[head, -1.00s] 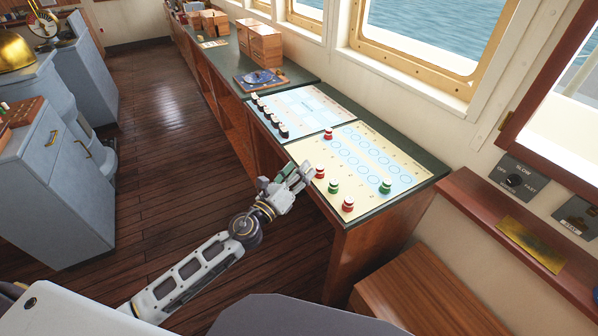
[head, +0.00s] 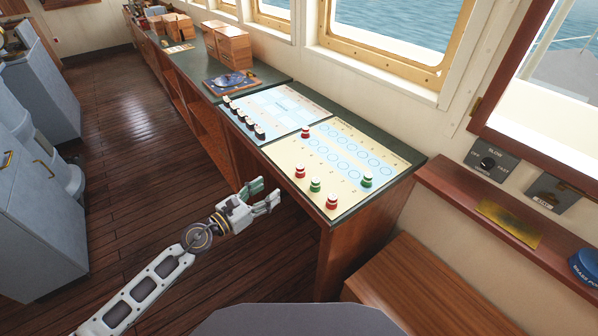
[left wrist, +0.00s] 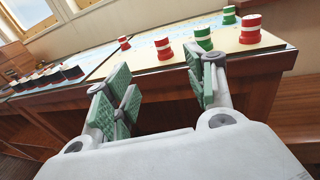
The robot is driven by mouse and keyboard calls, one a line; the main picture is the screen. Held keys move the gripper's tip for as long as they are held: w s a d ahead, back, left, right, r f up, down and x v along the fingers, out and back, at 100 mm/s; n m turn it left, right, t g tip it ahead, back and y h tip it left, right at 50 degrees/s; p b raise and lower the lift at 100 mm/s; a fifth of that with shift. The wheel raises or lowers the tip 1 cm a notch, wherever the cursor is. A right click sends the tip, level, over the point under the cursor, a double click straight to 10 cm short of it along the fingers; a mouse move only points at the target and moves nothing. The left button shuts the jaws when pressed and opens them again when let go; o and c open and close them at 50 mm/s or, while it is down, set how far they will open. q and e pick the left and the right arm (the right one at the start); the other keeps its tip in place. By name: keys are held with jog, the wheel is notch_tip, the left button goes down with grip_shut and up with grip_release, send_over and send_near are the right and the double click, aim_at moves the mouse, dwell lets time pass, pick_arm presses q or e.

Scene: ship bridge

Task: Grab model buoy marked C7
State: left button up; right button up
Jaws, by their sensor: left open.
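Several small red or green model buoys with white bands stand on a cream chart sheet (head: 290,154) on the counter. In the head view a red buoy (head: 305,132) is at the back left, another red buoy (head: 300,171) at the left edge, a green buoy (head: 315,185) beside it, a red buoy (head: 331,201) at the front and a green buoy (head: 366,180) to the right. I cannot read any C7 marking. My left gripper (head: 268,196) is open and empty, off the counter's front edge. In the left wrist view its fingers (left wrist: 165,95) point toward the buoys. My right gripper is not in view.
A blue chart sheet (head: 280,107) with a row of black pieces (head: 244,118) lies left of the cream one. Wooden boxes (head: 233,46) stand farther back. A wooden bench (head: 410,290) is at the front right. The floor left of the counter is clear.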

aim_at(300, 171)
pick_arm(q)
jog(key=p+x, duration=0.2)
jog(key=x, duration=0.6)
jog(key=shift+w+d, duration=0.15)
jog(key=shift+d, duration=0.05)
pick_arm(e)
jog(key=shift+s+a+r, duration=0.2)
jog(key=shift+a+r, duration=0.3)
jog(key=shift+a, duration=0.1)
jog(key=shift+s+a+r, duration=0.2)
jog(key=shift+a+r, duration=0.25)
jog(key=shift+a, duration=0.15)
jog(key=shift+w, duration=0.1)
